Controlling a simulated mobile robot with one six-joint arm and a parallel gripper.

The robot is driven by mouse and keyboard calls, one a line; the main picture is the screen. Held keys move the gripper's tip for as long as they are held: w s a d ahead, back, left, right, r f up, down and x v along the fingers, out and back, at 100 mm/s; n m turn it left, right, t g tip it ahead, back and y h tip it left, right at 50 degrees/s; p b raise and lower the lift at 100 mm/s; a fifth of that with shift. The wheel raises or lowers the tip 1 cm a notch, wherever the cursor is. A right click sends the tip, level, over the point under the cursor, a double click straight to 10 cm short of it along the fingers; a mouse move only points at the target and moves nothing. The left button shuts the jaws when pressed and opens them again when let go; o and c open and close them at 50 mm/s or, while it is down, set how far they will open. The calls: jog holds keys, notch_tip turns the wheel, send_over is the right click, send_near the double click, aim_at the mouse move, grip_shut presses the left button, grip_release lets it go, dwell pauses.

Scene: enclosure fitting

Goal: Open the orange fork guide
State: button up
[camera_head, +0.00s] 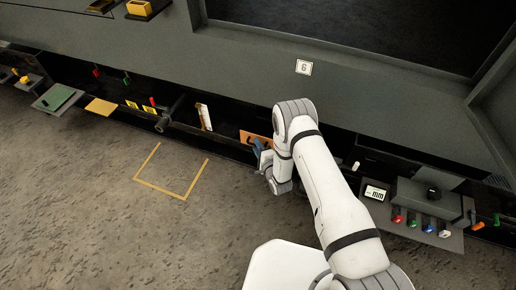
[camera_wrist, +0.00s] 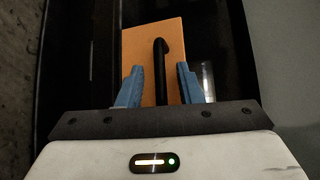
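The orange fork guide (camera_head: 247,136) is a flat orange panel in the dark recess of the long grey unit, partly hidden by my arm in the head view. In the wrist view the orange panel (camera_wrist: 134,45) stands ahead of my gripper (camera_wrist: 158,80) and carries a black hooked handle (camera_wrist: 160,62). The two blue fingers are apart, one on each side of the handle, with gaps to it. In the head view my gripper (camera_head: 260,150) is right at the panel, and its fingertips are mostly hidden.
A white-faced upright piece (camera_head: 204,117) stands left of the panel. A display (camera_head: 375,192) and a shelf with several coloured knobs (camera_head: 420,222) are to the right. A yellow outline (camera_head: 170,187) marks clear floor. A clear cylinder (camera_wrist: 207,80) stands beside the right finger.

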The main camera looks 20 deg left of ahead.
jog(key=shift+c, duration=0.3)
grip_shut()
